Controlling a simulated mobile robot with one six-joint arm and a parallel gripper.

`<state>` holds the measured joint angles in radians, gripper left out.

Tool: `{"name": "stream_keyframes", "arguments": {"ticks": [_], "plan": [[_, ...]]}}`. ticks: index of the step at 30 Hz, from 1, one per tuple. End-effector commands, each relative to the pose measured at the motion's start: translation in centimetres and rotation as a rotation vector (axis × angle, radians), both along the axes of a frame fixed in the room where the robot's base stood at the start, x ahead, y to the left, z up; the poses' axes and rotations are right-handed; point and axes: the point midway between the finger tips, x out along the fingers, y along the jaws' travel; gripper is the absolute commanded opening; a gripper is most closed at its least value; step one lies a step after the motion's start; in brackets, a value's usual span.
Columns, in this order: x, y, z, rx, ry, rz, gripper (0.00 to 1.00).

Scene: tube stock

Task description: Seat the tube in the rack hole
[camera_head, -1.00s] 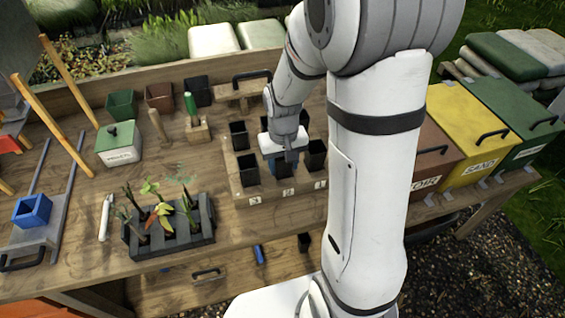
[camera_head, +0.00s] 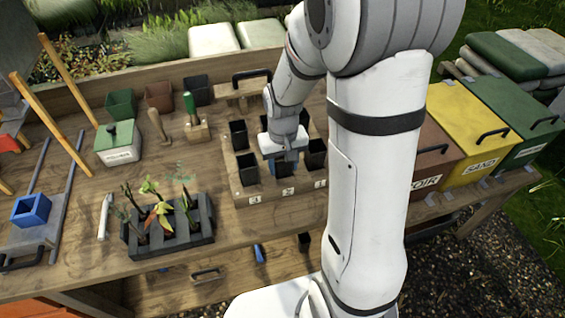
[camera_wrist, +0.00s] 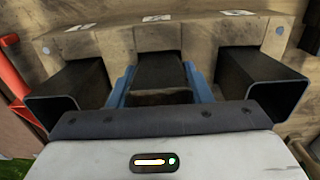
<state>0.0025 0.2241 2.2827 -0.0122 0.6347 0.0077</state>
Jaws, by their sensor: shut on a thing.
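Black square tubes stand close on both sides, left (camera_head: 248,170) and right (camera_head: 315,155), with others behind. A planter with seedlings (camera_head: 170,245) and another blue square piece (camera_head: 31,210) lie to the left. Lidded bins (camera_head: 465,115) stand right.

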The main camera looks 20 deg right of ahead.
Motion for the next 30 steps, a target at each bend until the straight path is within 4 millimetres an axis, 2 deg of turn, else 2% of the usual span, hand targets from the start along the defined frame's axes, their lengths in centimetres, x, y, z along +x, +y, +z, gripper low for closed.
{"name": "stream_keyframes", "arguments": {"ticks": [7, 8, 16, 25, 30], "plan": [[0.0, 0.0, 0.0, 0.000, 0.000, 0.000, 0.17], [0.0, 0.0, 0.0, 0.000, 0.000, 0.000, 0.46], [0.0, 0.0, 0.0, 0.000, 0.000, 0.000, 0.68], [0.0, 0.0, 0.1, 0.000, 0.000, 0.001, 0.70], [0.0, 0.0, 1.1, 0.000, 0.000, 0.001, 0.70]]}}
